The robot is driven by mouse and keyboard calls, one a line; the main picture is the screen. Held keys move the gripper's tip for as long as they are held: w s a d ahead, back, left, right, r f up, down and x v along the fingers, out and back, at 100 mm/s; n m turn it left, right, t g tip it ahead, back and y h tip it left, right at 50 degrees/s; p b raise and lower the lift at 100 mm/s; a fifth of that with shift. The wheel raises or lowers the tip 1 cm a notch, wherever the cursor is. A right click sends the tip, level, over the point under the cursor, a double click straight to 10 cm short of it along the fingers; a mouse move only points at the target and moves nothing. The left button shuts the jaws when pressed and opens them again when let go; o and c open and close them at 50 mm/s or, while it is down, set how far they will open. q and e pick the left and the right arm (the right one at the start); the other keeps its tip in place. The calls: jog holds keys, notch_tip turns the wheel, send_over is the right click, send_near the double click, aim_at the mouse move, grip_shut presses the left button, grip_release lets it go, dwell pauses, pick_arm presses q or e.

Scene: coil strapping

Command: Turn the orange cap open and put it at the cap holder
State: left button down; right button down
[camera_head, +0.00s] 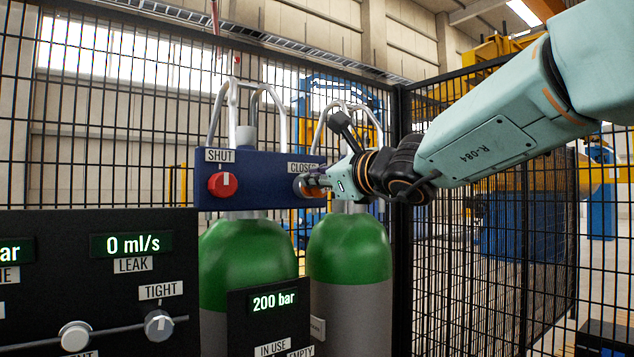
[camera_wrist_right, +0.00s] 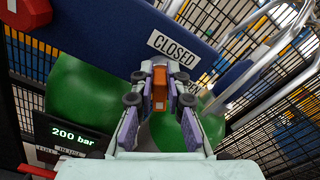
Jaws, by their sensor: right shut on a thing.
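The orange cap (camera_wrist_right: 159,88) shows in the right wrist view as an orange piece between the two fingers, just below the CLOSED label on the blue panel (camera_wrist_right: 105,25). My right gripper (camera_wrist_right: 159,92) is shut on it. In the head view my right gripper (camera_head: 314,182) reaches in from the right to the right end of the blue panel (camera_head: 258,180); its fingers cover most of a knob (camera_head: 302,188) there. I cannot make out the cap holder. My left gripper is not in view.
A red knob (camera_head: 222,184) under a SHUT label sits left on the panel. Two green-topped cylinders (camera_head: 348,250) stand below. A black console (camera_head: 100,270) with knobs reads 0 ml/s. A small display (camera_head: 270,310) reads 200 bar. Black mesh fence (camera_head: 480,250) encloses the area.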

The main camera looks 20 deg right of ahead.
jog(key=shift+f, duration=0.3)
jog(key=shift+a+f+n+b, duration=0.1)
jog(key=shift+n+b, duration=0.5)
jog(key=shift+b, duration=0.2)
jog(key=shift+a+f+n+b, duration=0.1)
jog(key=shift+n+b, duration=0.5)
jog(key=shift+b, duration=0.2)
jog(key=shift+a+f+n+b, duration=0.1)
jog(key=shift+f+n+b, duration=0.1)
jog(key=shift+n+b, duration=1.3)
jog(key=shift+n, duration=0.3)
jog(key=shift+s+a+f+n+b, duration=0.1)
jog(key=shift+f+n+b, duration=0.1)
jog(key=shift+n+b, duration=1.05)
jog(key=shift+a+f+n+b, duration=0.1)
jog(key=shift+f+n+b, duration=0.1)
jog(key=shift+n+b, duration=1.05)
jog(key=c, duration=1.8)
grip_release()
jog(key=shift+c, duration=0.2)
grip_shut()
